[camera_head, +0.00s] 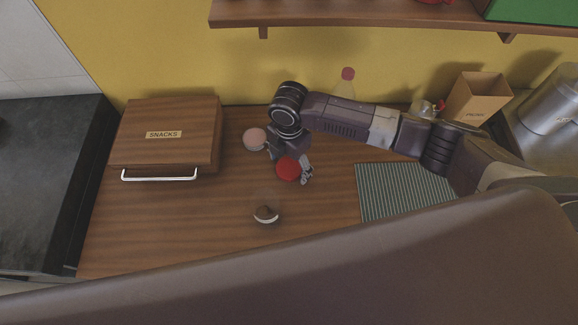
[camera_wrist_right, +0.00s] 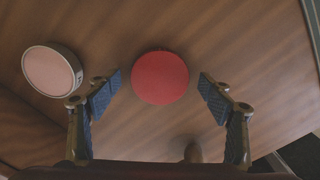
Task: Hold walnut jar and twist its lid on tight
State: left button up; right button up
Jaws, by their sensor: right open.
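A round red lid or red-topped jar (camera_head: 287,168) is on the wooden counter, seen from above. In the right wrist view the red top (camera_wrist_right: 160,78) lies between the spread fingertips, with a gap on both sides. My right gripper (camera_head: 290,166) is open around or above it; I cannot tell the height. Its two blue-padded fingers also show in the right wrist view (camera_wrist_right: 160,88). A small brown-and-white item (camera_head: 266,215) sits nearer the front. I see no walnut label, and the jar's body is hidden from above. My left gripper is not in view.
A pink-topped round container (camera_head: 254,139) stands close left of my right gripper; it shows in the wrist view (camera_wrist_right: 50,71). A wooden SNACKS box (camera_head: 165,137) is at left, a striped mat (camera_head: 400,194) at right. A red-capped bottle (camera_head: 346,84) stands behind my arm.

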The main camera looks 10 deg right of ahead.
aim_at(289, 168)
jog(key=c, duration=0.9)
jog(key=shift+o, duration=0.2)
notch_tip(289, 168, up, 20)
jog(key=b, duration=0.1)
